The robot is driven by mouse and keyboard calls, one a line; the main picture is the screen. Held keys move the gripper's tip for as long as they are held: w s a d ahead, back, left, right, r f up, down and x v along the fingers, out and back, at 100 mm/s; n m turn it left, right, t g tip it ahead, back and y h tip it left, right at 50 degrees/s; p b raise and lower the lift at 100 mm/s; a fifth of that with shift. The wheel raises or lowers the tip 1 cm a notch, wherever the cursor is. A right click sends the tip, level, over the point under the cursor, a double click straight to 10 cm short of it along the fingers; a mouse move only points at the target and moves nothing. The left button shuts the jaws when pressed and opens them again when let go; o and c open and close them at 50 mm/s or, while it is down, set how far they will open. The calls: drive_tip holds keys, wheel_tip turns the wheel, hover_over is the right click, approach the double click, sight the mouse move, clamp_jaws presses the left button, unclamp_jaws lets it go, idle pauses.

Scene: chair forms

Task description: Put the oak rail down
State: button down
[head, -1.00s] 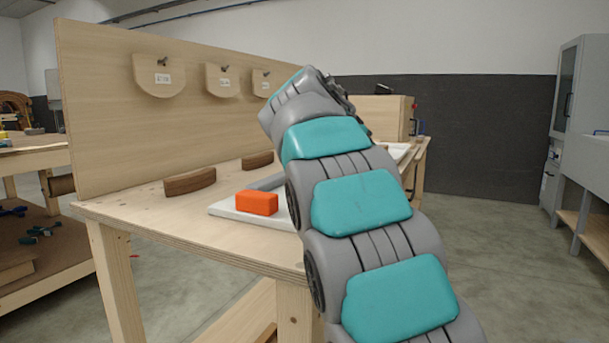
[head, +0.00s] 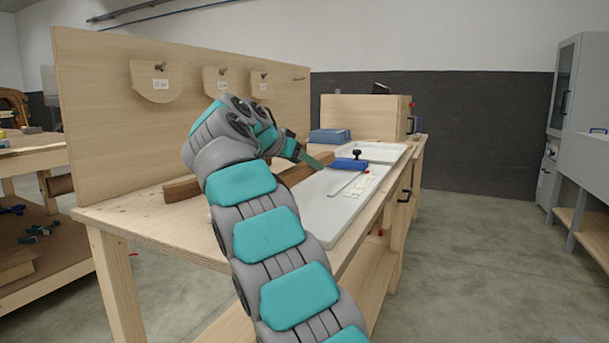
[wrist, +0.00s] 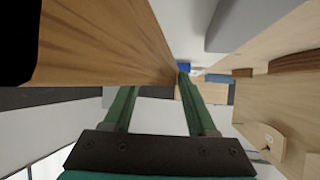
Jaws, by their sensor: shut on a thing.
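The oak rail (wrist: 100,40) is a long brown grained piece. It fills the upper left of the wrist view, very close to the camera. My gripper (wrist: 158,88) has its two green fingers against it and is shut on it. In the head view, my gripper (head: 312,161) is over the bench near the white board, and part of the rail (head: 297,174) shows beside it. My arm hides the rest of the rail. I cannot tell whether the rail touches the surface below.
The white board (head: 337,215) lies along the bench's (head: 130,215) front, with a blue tool (head: 349,164) on it. A white tray (head: 385,152) and blue box (head: 330,136) stand beyond. A dark wood piece (head: 181,189) lies left. Labelled templates (head: 155,80) hang on the back panel.

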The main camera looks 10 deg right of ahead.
sight(304, 176)
drive_tip(key=shift+w+a, duration=0.1)
drive_tip(key=shift+a, duration=0.1)
drive_tip(key=shift+f+b, duration=0.3)
drive_tip(key=shift+f, duration=1.45)
drive_tip(key=shift+c, duration=2.3)
unclamp_jaws()
